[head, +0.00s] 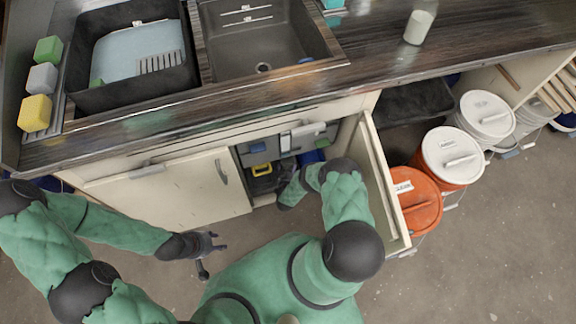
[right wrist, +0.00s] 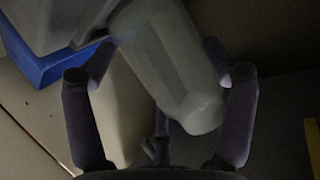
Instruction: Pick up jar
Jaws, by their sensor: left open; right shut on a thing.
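A pale grey, translucent-looking jar (right wrist: 170,62) lies tilted between the fingers of my right gripper (right wrist: 160,75) in the right wrist view. The gripper is shut on it. In the head view, my right gripper (head: 291,190) reaches into the dark opening of the cabinet under the counter. The held jar cannot be made out there. My left gripper (head: 203,253) is open and empty, in front of the left cabinet door. Another whitish jar (head: 419,26) stands on the counter at the upper right.
An open cabinet door (head: 384,190) stands close to the right of my right arm. A second door (head: 170,191) is to the left. A blue bin (right wrist: 45,62) is near the held jar. Orange (head: 413,198) and white-lidded buckets (head: 452,155) stand right. Floor at lower right is clear.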

